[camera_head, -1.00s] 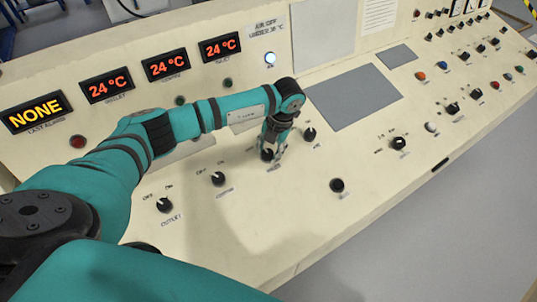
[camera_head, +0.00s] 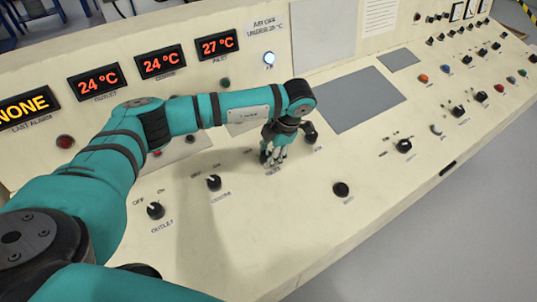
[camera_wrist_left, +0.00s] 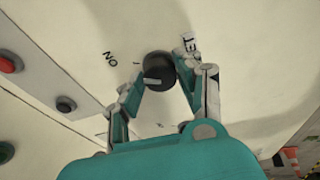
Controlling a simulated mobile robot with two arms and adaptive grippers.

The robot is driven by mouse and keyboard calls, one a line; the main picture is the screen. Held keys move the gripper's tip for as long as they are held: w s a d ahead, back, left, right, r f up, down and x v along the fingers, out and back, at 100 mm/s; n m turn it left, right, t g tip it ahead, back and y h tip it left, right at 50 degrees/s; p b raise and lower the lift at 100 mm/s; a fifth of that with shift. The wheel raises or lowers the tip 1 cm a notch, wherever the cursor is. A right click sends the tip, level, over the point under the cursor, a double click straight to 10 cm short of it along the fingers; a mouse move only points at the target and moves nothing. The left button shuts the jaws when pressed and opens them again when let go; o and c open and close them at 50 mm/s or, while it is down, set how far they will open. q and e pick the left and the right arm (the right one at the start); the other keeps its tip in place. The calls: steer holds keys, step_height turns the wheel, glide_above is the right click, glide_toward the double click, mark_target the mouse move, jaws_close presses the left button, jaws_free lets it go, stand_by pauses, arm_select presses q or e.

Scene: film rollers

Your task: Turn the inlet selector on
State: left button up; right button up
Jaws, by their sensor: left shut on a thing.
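The inlet selector (camera_wrist_left: 159,68) is a black round knob with a pale pointer line, set on the cream console panel. In the left wrist view an ON mark shows to its left and a partly hidden label ending in "ET" to its right. My left gripper (camera_head: 273,158) comes down on the knob from above, and its fingers mostly hide it in the head view. In the left wrist view the fingers of my left gripper (camera_wrist_left: 157,85) are closed on both sides of the knob. My right gripper is not in view.
Beside it are a similar black knob (camera_head: 310,138), the middle knob (camera_head: 214,183) and the outlet knob (camera_head: 155,211). A black button (camera_head: 341,189) sits nearer the front edge. The right display (camera_head: 217,44) reads 27 °C; the other two read 24 °C. A lamp (camera_head: 268,58) glows bluish-white.

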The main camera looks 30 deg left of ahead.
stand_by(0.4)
arm_select(q)
steer(key=o, duration=1.1)
steer(key=shift+o, duration=0.2)
steer(key=v, duration=1.2)
